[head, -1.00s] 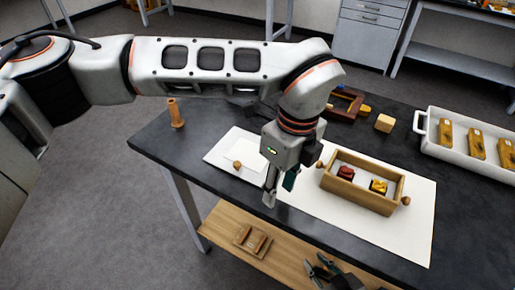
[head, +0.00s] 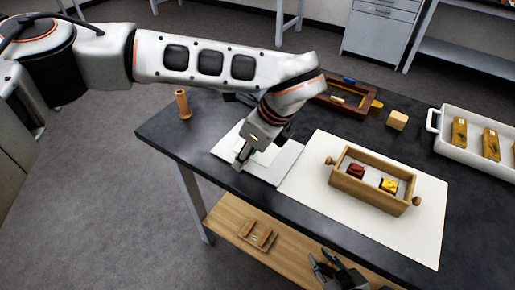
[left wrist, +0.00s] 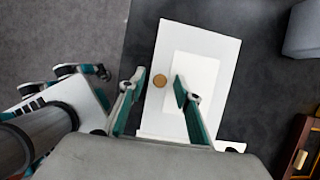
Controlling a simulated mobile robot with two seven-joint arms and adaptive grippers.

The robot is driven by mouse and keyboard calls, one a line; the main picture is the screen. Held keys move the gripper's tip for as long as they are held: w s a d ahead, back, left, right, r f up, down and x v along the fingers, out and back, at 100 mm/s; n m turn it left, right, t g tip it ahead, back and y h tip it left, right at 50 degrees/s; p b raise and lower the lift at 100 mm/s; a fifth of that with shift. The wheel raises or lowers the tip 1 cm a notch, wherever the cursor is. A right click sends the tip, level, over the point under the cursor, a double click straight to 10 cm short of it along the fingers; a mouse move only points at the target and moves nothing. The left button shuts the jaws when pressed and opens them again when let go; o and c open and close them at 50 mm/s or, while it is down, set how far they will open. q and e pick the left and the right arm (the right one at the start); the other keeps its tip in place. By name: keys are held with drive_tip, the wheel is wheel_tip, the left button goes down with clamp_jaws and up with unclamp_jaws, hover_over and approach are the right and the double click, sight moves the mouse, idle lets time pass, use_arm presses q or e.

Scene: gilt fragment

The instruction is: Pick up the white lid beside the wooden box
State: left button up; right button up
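The white lid (head: 286,165) lies flat on the dark table, left of the wooden box (head: 366,194); my left arm partly covers it in the head view. In the left wrist view the lid (left wrist: 222,52) has a paler rectangular panel and a round wooden knob (left wrist: 160,80). My left gripper (left wrist: 160,82) is open, its fingers on either side of the knob with gaps visible; its height above the lid is hard to tell. In the head view its tips (head: 241,163) are over the lid. My right gripper (head: 328,266) is open and empty at the bottom edge.
The box, holding a red and a yellow item, stands on a white mat (head: 320,160). A wooden peg (head: 183,104), wooden frame (head: 372,104), wooden cube (head: 397,120) and white tray (head: 446,148) are around it. A wooden shelf (head: 225,220) is below.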

use_arm(q)
drive_tip(key=shift+f, duration=0.1)
clamp_jaws()
idle(0.3)
